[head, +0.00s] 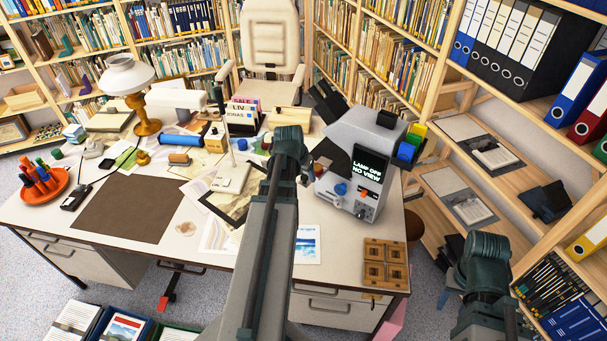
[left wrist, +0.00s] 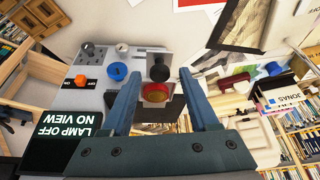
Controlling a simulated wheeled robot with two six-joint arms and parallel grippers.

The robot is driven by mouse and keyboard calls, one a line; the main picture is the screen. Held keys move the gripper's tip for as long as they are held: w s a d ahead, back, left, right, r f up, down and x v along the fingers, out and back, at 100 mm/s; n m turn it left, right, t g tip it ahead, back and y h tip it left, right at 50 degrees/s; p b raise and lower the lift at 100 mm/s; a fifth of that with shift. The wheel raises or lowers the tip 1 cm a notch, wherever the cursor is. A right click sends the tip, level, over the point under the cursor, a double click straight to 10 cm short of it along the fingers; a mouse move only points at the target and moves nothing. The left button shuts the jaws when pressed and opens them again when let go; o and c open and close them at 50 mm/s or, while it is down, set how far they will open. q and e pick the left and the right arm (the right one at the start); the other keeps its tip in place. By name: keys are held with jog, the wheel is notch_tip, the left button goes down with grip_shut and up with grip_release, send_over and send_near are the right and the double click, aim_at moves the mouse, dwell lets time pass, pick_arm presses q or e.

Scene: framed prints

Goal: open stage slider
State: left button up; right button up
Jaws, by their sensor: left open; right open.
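The grey viewer device (head: 347,135) stands on the right part of the desk. Its screen (head: 367,171) reads "LAMP OFF NO VIEW", also legible upside down in the left wrist view (left wrist: 75,132). I cannot tell whether the fingers touch the knob, or which part is the stage slider. In the head view my left wrist hides part of the device's left side. My right gripper (head: 484,250) is off the desk's right side; its fingers are hard to see.
The device also has a blue knob (left wrist: 117,71) and an orange switch (left wrist: 81,81). A wooden divided tray (head: 385,263) lies at the desk's front right. A lamp (head: 130,80) stands at back left. Shelves border the right side. The brown mat (head: 130,210) is bare.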

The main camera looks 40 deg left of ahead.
pick_arm(q)
jog(key=p+v, duration=1.2)
jog(key=v, duration=0.2)
jog(key=shift+p, duration=0.4)
jog(key=shift+f, duration=0.1)
jog(key=w+d+f+m+g+h+b, duration=0.1)
jog(key=d+f+m+b, duration=0.2)
jog(key=d, duration=0.8)
jog(key=w+d+f+m+g+b, duration=0.1)
jog(key=w+d+f+g+b, duration=0.2)
jog(key=d, duration=0.7)
jog(key=s+d+f+m+b, duration=0.1)
jog(key=s+d+f+b, duration=0.1)
jog(key=d, duration=0.7)
jog(key=s+d+f+m+y+b, duration=0.1)
jog(key=s+d+f+b, duration=0.1)
jog(key=s+d, duration=0.4)
jog(key=d+f, duration=0.1)
jog(key=d, duration=0.2)
jog(key=shift+s+d+f+m+g, duration=0.2)
jog(key=shift+f+m+g, duration=0.2)
jog(key=shift+a, duration=0.1)
